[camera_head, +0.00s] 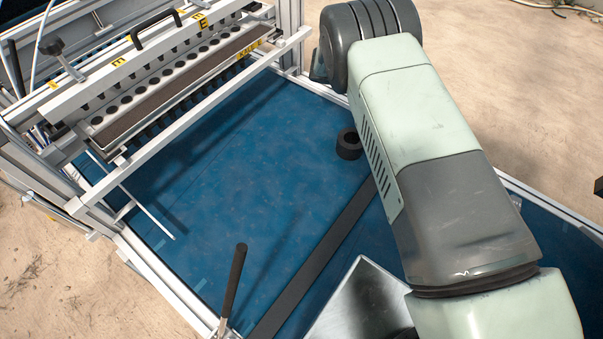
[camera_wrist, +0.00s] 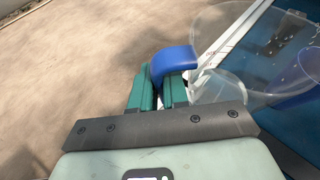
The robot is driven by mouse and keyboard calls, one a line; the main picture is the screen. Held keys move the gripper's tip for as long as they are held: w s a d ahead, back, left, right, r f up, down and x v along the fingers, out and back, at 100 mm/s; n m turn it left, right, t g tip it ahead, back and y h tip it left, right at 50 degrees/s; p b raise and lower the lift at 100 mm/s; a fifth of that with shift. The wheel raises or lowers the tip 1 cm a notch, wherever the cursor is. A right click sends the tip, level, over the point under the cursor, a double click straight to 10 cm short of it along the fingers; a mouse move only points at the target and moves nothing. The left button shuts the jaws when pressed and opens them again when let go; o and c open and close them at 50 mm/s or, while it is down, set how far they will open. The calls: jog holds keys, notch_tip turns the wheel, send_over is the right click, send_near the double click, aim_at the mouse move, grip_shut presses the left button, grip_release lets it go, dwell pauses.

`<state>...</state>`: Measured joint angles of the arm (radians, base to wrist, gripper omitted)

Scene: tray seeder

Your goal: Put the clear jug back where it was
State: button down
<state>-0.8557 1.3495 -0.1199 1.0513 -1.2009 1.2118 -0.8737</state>
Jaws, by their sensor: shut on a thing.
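The clear jug (camera_wrist: 226,84) shows at the right of the wrist view, see-through with a blue handle (camera_wrist: 172,60). My gripper (camera_wrist: 160,84), with green fingers, is shut on the blue handle. The jug's body lies to the right of the fingers, and its outline is hard to follow against what is behind it. I cannot tell from this view whether its base touches anything. In the head view my arm runs down the right side, and neither the gripper nor the jug shows there.
A tray seeder (camera_head: 170,75) with a black handle stands at the upper left over a blue surface (camera_head: 240,170). A black ring-shaped piece (camera_head: 348,145) sits near my arm. A dark lever (camera_head: 234,280) stands at the front. A shiny metal plate (camera_head: 355,305) lies at the bottom.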

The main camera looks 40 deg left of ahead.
jog(key=s+a+r+n+t+y, duration=0.2)
jog(key=s+a+n+y, duration=0.4)
jog(key=s, duration=0.4)
jog(key=s+a+r+n+t+y, duration=0.15)
jog(key=s+a+n+y, duration=0.3)
jog(key=s+a, duration=0.5)
jog(key=s+d+n+g+y, duration=0.1)
jog(key=s+n+g+y, duration=0.4)
jog(key=s, duration=1.3)
jog(key=shift+s+d+f+n+t+y, duration=0.1)
jog(key=shift+s+f+n+t+y, duration=0.25)
jog(key=shift+f, duration=1.3)
jog(key=shift+f+n+t+y, duration=0.15)
jog(key=shift+f+y, duration=0.4)
jog(key=shift+f, duration=1.15)
jog(key=shift+s+d+f+n+t+y, duration=0.2)
jog(key=shift+f+y, duration=0.25)
jog(key=shift+f, duration=1.2)
jog(key=shift+a+f, duration=0.15)
jog(key=c, duration=1.1)
grip_release()
